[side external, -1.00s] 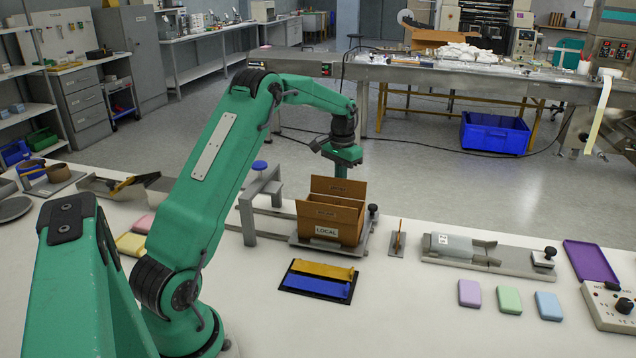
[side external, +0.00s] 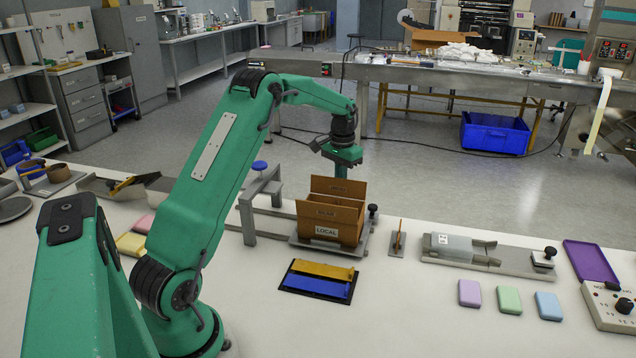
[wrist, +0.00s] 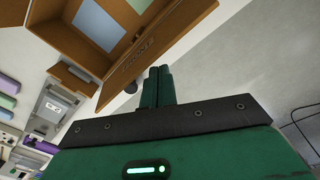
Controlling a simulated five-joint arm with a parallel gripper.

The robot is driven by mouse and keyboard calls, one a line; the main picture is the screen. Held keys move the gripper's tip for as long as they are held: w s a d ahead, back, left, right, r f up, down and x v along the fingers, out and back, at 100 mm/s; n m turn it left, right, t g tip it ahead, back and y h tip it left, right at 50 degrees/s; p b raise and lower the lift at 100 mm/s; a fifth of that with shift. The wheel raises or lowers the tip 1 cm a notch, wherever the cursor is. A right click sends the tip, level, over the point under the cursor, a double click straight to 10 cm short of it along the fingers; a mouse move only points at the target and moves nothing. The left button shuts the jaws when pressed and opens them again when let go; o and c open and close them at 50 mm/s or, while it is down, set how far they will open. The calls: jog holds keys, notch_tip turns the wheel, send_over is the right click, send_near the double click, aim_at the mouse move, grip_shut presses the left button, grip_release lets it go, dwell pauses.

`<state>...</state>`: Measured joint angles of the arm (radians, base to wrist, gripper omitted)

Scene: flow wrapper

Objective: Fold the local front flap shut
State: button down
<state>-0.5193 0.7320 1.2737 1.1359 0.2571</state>
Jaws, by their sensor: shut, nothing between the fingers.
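A yellow and blue bar pair (side external: 320,279) lies on a black mat in front of the carton. A grey stand (side external: 258,205) is to its left. A small upright orange piece (side external: 398,238) and a grey fixture (side external: 480,252) are to its right. Several pastel blocks (side external: 509,299) lie at front right.

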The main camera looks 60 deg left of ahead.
aim_at(338, 189)
jog(key=shift+d, duration=0.1)
jog(key=shift+s+d, duration=1.2)
jog(key=shift+w+a+r, duration=0.15)
jog(key=shift+r, duration=0.45)
jog(key=shift+w+a+r, duration=0.1)
jog(key=shift+a+r, duration=0.05)
jog(key=shift+r, duration=0.45)
jog(key=shift+w+a+r, duration=0.15)
jog(key=shift+r, duration=0.45)
jog(key=s+d+r, duration=0.2)
jog(key=s+d, duration=0.1)
jog(key=shift+s+d+r, duration=0.15)
jog(key=shift+s+d, duration=0.05)
